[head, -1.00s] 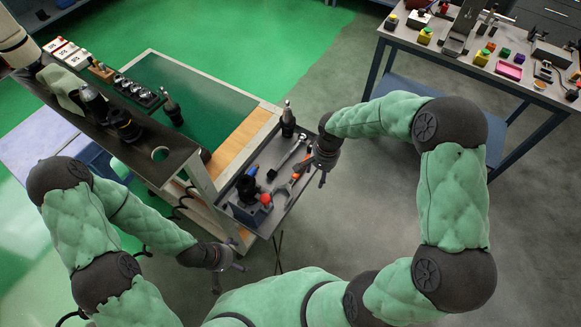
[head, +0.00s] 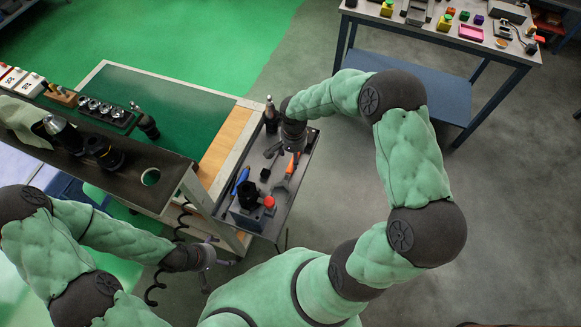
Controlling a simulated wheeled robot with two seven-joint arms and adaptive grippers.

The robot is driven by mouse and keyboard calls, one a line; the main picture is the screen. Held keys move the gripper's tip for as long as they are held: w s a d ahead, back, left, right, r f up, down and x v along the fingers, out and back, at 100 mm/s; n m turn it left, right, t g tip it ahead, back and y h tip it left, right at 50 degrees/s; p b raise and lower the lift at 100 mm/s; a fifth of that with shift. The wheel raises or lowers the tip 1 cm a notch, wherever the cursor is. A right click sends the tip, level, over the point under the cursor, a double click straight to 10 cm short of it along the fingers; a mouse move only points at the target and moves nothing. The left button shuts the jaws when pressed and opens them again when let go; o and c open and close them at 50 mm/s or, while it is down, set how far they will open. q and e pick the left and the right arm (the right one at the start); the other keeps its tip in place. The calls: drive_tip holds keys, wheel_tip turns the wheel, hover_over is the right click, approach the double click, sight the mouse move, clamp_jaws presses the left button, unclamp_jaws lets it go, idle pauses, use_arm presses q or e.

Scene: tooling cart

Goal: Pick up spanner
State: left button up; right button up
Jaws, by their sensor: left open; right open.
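The spanner (head: 281,186) lies in the grey side tray (head: 276,214) of the cart. Its grey open-jaw end points toward the front of the tray, and an orange part (head: 292,164) shows behind it, seemingly its handle. My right gripper (head: 287,153) is open above the back part of the tray, close to the orange part. Whether it touches anything is unclear, and it hides the spanner's far end. My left gripper (head: 213,256) is open and empty, low beside the cart's front edge.
The tray also holds a blue-handled tool (head: 240,181), a black-ended tool (head: 265,174), a dark block with a red knob (head: 269,202) and a tool holder (head: 271,112) at the back. Another table (head: 470,45) stands at the back right. Open floor lies right of the tray.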

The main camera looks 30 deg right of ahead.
sight(289, 172)
drive_tip(key=f, duration=0.5)
drive_tip(key=shift+s+d+b, duration=0.15)
drive_tip(key=shift+d+b, duration=0.05)
drive_tip(key=shift+b, duration=0.1)
clamp_jaws()
